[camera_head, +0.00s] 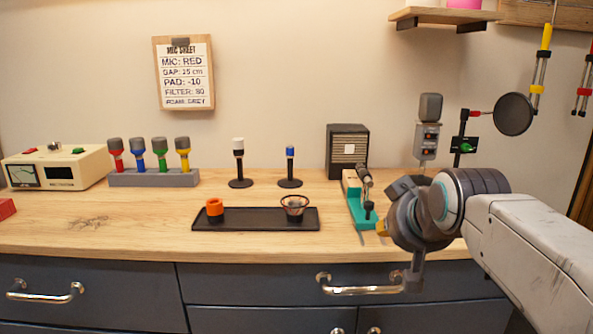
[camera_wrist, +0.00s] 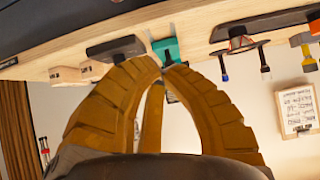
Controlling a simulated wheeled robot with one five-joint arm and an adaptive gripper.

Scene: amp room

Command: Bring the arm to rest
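My arm reaches in from the right in the head view, over the right front of the bench. My gripper (camera_head: 383,229) is mostly hidden behind my wrist there; only a bit of orange finger shows, near the teal stand (camera_head: 360,207). In the wrist view the ochre fingers of my gripper (camera_wrist: 163,66) arch inward and their tips come together, with nothing seen between them. The teal stand (camera_wrist: 166,48) shows just beyond the tips, in a picture that is upside down.
The wooden bench top (camera_head: 130,215) bears a black tray (camera_head: 255,222) with an orange ring and a small basket. Behind are a rack (camera_head: 152,179) of coloured microphones, a meter box (camera_head: 60,167) and a dark speaker (camera_head: 347,150). A round black filter (camera_head: 513,114) stands above my arm.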

